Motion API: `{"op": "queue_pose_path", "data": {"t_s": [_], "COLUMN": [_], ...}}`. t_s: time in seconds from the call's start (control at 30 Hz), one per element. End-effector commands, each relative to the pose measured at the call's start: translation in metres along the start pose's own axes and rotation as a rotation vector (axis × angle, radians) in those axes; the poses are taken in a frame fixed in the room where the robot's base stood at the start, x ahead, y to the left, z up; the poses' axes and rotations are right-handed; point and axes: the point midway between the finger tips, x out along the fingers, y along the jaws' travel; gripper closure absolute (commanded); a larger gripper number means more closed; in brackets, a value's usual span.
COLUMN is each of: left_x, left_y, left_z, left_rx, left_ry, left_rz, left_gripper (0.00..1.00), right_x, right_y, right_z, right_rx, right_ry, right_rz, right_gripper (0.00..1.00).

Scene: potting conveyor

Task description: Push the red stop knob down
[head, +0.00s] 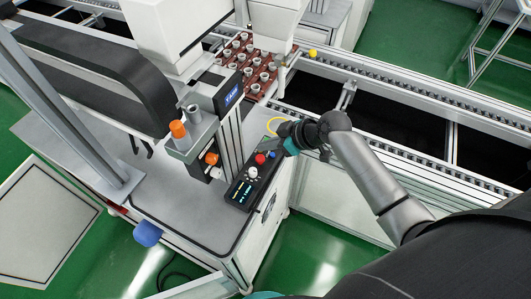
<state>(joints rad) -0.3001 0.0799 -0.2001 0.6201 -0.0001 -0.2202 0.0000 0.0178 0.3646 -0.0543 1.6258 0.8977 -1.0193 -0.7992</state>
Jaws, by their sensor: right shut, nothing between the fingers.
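The red stop knob (260,158) stands on top of a dark control box (243,190) at the corner of the grey machine bench. My right arm comes in from the right, and my right gripper (291,141) is shut and empty. It is just right of and above the red knob in the picture, seemingly apart from it. The gripper's own body partly hides its fingertips, so I cannot tell its exact height over the knob. My left gripper is not in view.
A blue button (272,154) and a white knob (252,173) flank the red knob. A post with orange knobs (178,129) stands to the left. The conveyor rail (410,99) runs behind, with a tray of pots (262,62) farther back. The front bench top is clear.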

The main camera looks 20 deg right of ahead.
Motion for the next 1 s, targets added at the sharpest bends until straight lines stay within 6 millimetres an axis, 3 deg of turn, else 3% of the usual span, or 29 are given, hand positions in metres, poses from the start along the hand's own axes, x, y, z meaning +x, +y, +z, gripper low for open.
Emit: {"op": "queue_pose_path", "data": {"t_s": [0.3, 0.8, 1.0], "left_x": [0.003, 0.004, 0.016], "left_y": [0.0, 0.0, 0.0], "left_z": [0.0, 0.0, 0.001], "left_rx": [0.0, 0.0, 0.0], "left_ry": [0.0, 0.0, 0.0], "left_rz": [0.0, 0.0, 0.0], "left_gripper": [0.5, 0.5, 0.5], "right_x": [0.029, 0.033, 0.041], "right_y": [0.0, 0.0, 0.0], "right_z": [0.024, 0.029, 0.037], "right_rx": [0.001, -0.001, -0.001], "right_ry": [0.0, 0.0, -0.001], "right_rz": [0.0, 0.0, 0.0], "right_gripper": [1.0, 1.0, 1.0]}}
